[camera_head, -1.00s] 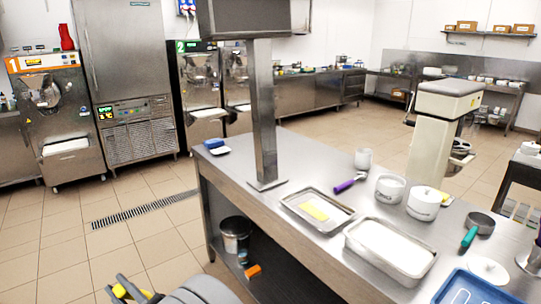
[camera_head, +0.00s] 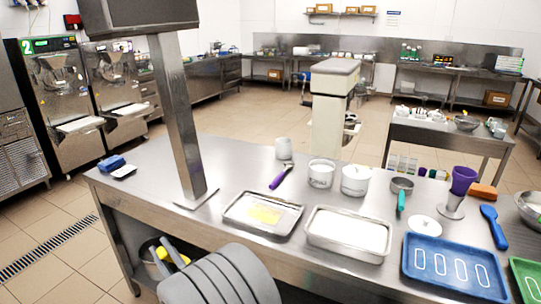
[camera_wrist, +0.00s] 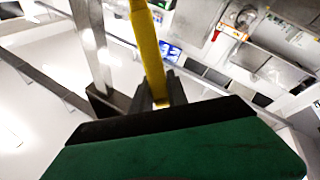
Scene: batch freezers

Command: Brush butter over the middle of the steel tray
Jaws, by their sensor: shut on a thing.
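A shallow steel tray (camera_head: 238,221) lies on the steel counter, left of a deeper steel tray (camera_head: 314,240) with white contents. A flat yellow patch (camera_head: 265,215) is in the middle of the shallow tray. My gripper (camera_head: 166,252) is low in the head view, in front of the counter's near side and apart from the trays. It is shut on a yellow handle (camera_head: 178,258). In the wrist view my gripper (camera_wrist: 161,95) holds this yellow handle (camera_wrist: 148,50), which points up the picture. The handle's working end cannot be made out.
Two white pots (camera_head: 321,174) (camera_head: 356,181) and a purple-handled tool (camera_head: 281,177) stand or lie behind the trays. A blue tray (camera_head: 408,268) is at right. A steel post (camera_head: 174,110) rises left of the shallow tray. The counter's left end is mostly clear.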

